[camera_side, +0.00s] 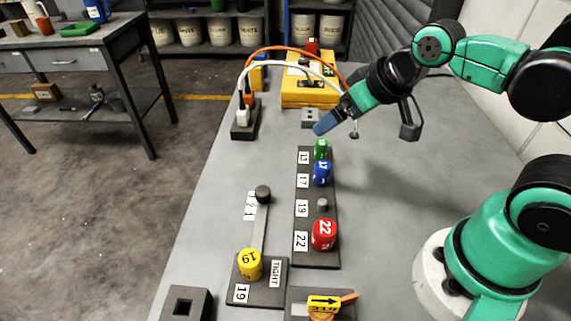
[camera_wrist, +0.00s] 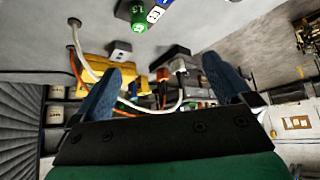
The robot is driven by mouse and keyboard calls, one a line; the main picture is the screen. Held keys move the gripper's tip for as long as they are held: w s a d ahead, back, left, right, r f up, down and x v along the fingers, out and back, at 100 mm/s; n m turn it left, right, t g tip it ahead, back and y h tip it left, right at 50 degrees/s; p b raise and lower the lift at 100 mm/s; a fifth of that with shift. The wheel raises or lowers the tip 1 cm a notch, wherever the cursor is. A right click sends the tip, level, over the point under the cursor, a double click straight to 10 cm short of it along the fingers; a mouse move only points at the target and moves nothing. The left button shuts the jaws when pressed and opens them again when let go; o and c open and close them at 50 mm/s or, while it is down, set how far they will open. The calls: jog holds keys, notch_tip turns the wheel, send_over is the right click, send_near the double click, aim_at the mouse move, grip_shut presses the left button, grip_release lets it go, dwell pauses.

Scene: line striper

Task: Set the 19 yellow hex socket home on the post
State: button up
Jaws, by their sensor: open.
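The yellow 19 hex socket (camera_side: 250,265) sits on a dark block (camera_side: 262,291) labelled 19 and TIGHT, by the near end of a grey bar (camera_side: 261,228). In the rack (camera_side: 318,256), a bare grey post (camera_side: 322,204) stands beside the label 19. My gripper (camera_side: 322,126) is in the air near the rack's far end, well away from the yellow socket. In the wrist view my gripper (camera_wrist: 162,70) shows two blue fingers spread apart with nothing held between them. The yellow socket is not in the wrist view.
The rack also holds a green socket (camera_side: 320,149), a blue 17 socket (camera_side: 322,172) and a red 22 socket (camera_side: 323,235). A yellow case (camera_side: 308,92) with cables and a dark connector block (camera_side: 245,120) stand behind. A square-holed block (camera_side: 186,303) is at front left.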

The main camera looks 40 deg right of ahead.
jog(key=shift+c, duration=0.2)
jog(key=shift+a, duration=0.15)
jog(key=c, duration=0.3)
jog(key=n+g, duration=0.7)
jog(key=n, duration=1.5)
send_near(249, 258)
jog(key=shift+w+d, duration=0.3)
jog(key=shift+c, duration=0.2)
jog(key=shift+s+a+f+n, duration=0.2)
jog(key=shift+a+n, duration=0.1)
jog(key=shift+n, duration=0.2)
jog(key=shift+f, duration=4.9)
grip_shut()
